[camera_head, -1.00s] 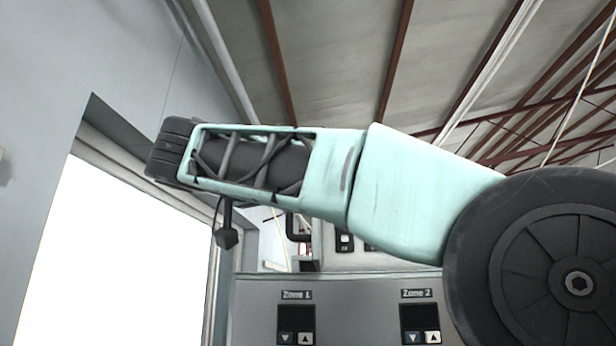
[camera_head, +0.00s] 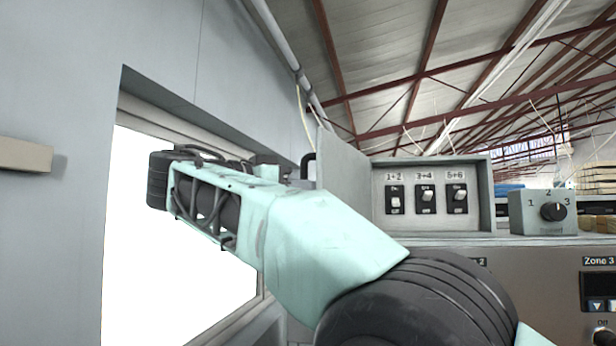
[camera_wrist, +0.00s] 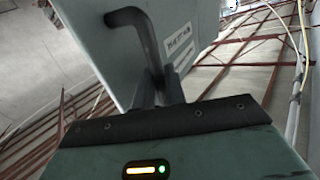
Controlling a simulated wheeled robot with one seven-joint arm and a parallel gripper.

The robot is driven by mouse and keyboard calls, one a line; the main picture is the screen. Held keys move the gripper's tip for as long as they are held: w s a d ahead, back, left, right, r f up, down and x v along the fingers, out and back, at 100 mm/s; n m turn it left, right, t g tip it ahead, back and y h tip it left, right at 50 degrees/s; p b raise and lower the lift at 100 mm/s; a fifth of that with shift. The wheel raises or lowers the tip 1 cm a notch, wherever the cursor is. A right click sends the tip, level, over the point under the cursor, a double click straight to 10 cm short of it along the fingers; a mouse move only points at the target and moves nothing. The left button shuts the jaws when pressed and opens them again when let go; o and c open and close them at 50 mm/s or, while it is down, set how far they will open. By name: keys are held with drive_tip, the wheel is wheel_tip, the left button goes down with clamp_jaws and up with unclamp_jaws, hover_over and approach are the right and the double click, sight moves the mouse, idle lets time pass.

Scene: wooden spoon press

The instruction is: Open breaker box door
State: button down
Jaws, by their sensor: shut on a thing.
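The breaker box (camera_head: 432,231) sits on top of the grey control panel in the head view. Its door (camera_head: 343,180) stands swung open at the box's left side, and three switches show inside, labelled 1+2, 3+4 and 5+6. The dark handle (camera_head: 306,166) is on the door's left-facing side. In the wrist view the door (camera_wrist: 185,35) fills the upper middle, with its bent dark handle (camera_wrist: 137,20) and a white label. My gripper (camera_wrist: 157,92) is shut on the handle's lower part. In the head view my gripper is hard to make out beside the door.
A speed dial box (camera_head: 544,212) stands right of the breaker box. The control panel (camera_head: 530,270) lies below, partly hidden by my arm. A wall (camera_head: 60,230) with a bright opening is at the left, close to my arm.

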idle(0.3)
drive_tip(key=c, duration=1.6)
unclamp_jaws()
drive_tip(key=shift+o, duration=0.2)
